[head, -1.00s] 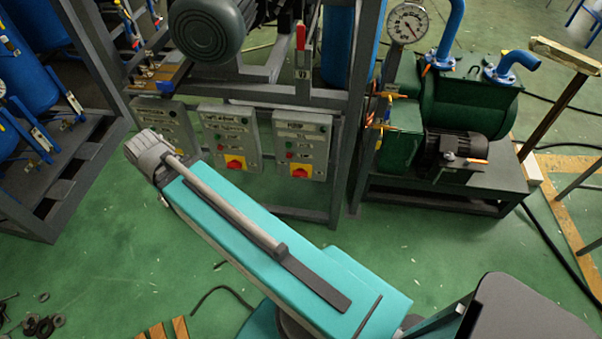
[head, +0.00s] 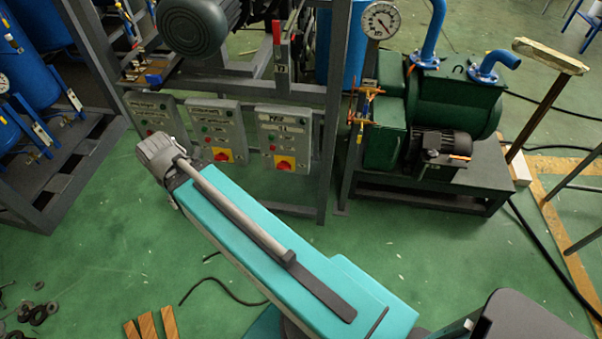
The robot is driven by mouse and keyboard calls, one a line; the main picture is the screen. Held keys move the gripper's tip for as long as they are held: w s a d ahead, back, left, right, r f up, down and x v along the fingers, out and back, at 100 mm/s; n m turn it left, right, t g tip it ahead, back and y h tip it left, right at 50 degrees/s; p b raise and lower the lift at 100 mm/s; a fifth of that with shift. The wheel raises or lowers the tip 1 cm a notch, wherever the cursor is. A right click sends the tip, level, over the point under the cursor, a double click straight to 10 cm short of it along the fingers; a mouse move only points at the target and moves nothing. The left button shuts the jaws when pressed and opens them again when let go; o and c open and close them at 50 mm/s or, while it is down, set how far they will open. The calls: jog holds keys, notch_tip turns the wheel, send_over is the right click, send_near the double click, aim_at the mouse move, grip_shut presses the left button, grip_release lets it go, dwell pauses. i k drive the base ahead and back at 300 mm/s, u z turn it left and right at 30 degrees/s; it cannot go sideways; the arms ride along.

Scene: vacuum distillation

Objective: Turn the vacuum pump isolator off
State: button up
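Three grey control panels hang side by side on the dark metal frame. The right panel (head: 283,135) and the middle panel (head: 218,130) each carry a red-and-yellow rotary isolator: the right isolator (head: 285,162) and the middle isolator (head: 222,155). The left panel (head: 152,112) is partly covered by my arm, and no isolator shows on it. The labels are too small to read surely, and I cannot tell the switch positions. My teal arm link ends in a grey joint in front of the left panel. My gripper is not visible.
A green machine with a black motor (head: 445,145) and blue pipes stands on a bench at right, beside a round gauge (head: 381,20). A red-handled lever (head: 277,45) is above the panels. Blue tanks (head: 35,85) stand left. The green floor (head: 400,255) is open in front.

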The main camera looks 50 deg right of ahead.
aim_at(284, 164)
jog(key=k, duration=0.9)
jog(key=z, duration=1.65)
jog(key=i, duration=0.5)
jog(key=z, duration=0.15)
